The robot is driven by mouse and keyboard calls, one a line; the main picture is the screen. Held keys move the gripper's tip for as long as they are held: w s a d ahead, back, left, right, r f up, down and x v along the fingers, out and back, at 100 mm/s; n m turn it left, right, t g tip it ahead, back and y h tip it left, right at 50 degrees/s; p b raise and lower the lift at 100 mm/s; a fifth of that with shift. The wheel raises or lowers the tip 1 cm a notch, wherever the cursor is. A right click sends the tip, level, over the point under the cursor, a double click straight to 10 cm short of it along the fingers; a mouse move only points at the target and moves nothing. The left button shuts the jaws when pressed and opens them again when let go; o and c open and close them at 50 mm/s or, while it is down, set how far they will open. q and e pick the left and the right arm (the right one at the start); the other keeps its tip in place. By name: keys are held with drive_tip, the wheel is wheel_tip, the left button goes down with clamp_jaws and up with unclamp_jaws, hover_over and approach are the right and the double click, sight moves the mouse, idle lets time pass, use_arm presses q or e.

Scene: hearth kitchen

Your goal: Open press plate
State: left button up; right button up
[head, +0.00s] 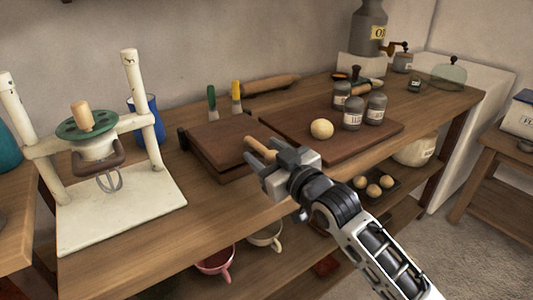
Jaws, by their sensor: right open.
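A dark brown wooden press (222,147) sits on the wooden table in the middle of the head view. Its upper plate lies flat over the lower one, with a dark hinge-like piece at the left end. A light wooden handle (257,146) sticks out from its right side. My right gripper (268,160) is open at the outer end of this handle. The gripper hides the handle's tip, and I cannot tell whether they touch. My left gripper is not in view.
A dough ball (321,129) and several labelled jars (352,113) stand on a brown board (290,126) to the right. A white stand (120,208) with a green wheel is at left. Behind the press are green- and yellow-handled tools (236,92). The front table strip is clear.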

clamp_jaws()
drive_tip(key=shift+r, duration=0.1)
